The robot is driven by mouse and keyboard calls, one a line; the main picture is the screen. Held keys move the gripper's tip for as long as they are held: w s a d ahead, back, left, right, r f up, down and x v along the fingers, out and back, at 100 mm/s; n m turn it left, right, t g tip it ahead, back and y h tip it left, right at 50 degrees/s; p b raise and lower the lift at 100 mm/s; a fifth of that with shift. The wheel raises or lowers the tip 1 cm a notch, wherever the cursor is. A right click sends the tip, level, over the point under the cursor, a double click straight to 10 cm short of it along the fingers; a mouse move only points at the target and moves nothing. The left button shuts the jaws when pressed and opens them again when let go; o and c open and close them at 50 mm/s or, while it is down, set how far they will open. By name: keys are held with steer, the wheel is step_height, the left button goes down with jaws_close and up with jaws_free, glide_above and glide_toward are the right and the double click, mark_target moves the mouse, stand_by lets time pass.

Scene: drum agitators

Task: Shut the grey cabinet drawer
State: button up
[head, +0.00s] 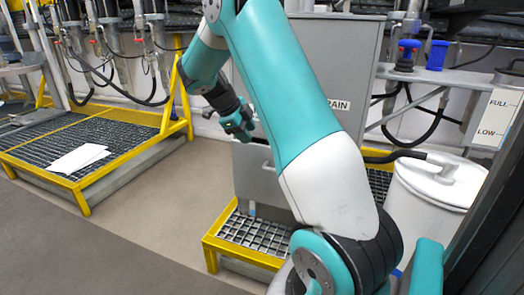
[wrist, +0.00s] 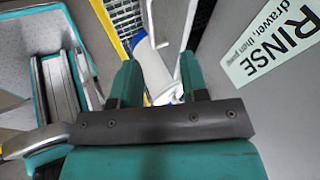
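The grey cabinet (head: 338,55) stands behind my arm, with a partly hidden label ending in "RAIN" on its front. A lower grey drawer (head: 258,180) juts out from it towards the left and appears open. My arm hides much of the drawer and its join with the cabinet. My gripper (head: 240,124) is just above the drawer's upper left edge; I cannot tell whether they touch. In the wrist view the two fingers of my gripper (wrist: 158,78) are apart with nothing visibly held. A grey panel with a "RINSE drawer" sign (wrist: 275,45) lies to their right.
A yellow-edged grating (head: 240,235) lies under the drawer. A white drum (head: 435,185) with a hose stands at the right. Another yellow-framed grating platform (head: 110,125) bearing white sheets (head: 78,160) is at the left. Open floor (head: 160,210) lies between the platforms.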

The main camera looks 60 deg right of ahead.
steer(key=s+d+r+m+t+y, duration=0.1)
steer(key=s+d+r+t+y, duration=0.25)
steer(key=s, duration=0.65)
steer(key=d+f+b, duration=0.1)
steer(key=f+b, duration=0.1)
steer(key=f, duration=0.3)
steer(key=d+f+b, duration=0.1)
steer(key=f+b, duration=0.1)
steer(key=f, duration=0.4)
steer(key=w+d+f+b, duration=0.1)
steer(key=f+b, duration=0.1)
steer(key=f, duration=0.3)
steer(key=shift+d+f+b, duration=0.15)
steer(key=shift+f+b, duration=0.15)
